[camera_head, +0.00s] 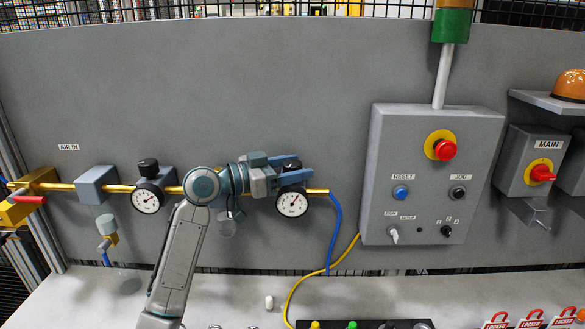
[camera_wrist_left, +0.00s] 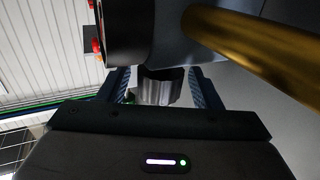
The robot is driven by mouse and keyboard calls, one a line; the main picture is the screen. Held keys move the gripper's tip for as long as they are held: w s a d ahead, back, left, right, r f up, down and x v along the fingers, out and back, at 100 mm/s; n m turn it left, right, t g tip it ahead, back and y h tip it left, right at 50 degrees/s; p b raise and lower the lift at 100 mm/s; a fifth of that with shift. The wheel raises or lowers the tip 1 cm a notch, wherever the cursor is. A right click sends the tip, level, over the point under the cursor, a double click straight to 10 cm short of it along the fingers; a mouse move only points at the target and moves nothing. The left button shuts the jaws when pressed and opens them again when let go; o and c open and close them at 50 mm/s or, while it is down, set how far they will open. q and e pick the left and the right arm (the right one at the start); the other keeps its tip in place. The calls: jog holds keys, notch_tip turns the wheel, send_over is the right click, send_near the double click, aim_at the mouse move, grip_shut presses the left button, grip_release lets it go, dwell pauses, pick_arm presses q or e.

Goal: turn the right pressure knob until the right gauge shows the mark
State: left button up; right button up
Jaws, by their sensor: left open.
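The right gauge (camera_head: 291,202) is a white dial in a dark rim on the brass pipe; its needle points to the upper right. A mark on its dial is too small to make out. The right pressure knob (camera_head: 291,163) is dark and sits above the gauge, partly hidden by my left gripper (camera_head: 299,169). My left gripper is open, with its blue fingers on either side of the knob. In the left wrist view the ridged knob (camera_wrist_left: 160,87) stands between the two fingers; contact cannot be told. My right gripper is not in view.
The left gauge (camera_head: 146,201) and its black knob (camera_head: 148,167) sit on the same brass pipe (camera_head: 120,188). A grey control box (camera_head: 425,215) with a red button stands to the right. A blue hose (camera_head: 334,230) hangs beside the right gauge.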

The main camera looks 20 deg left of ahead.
aim_at(292, 163)
pick_arm(q)
jog(key=shift+r, duration=0.1)
jog(key=shift+r+b, duration=0.3)
jog(key=shift+b, duration=0.1)
notch_tip(292, 163, up, 2)
jog(key=shift+r+b, duration=0.1)
jog(key=shift+b, duration=0.65)
jog(key=s+d+r+b, duration=0.1)
jog(key=s+d+b, duration=0.1)
jog(key=s, duration=0.5)
jog(key=s+d+r+b, duration=0.1)
jog(key=s+d+b, duration=0.1)
jog(key=s, duration=0.6)
jog(key=shift+s+d, duration=0.2)
jog(key=shift+s, duration=0.05)
jog(key=shift+f, duration=0.1)
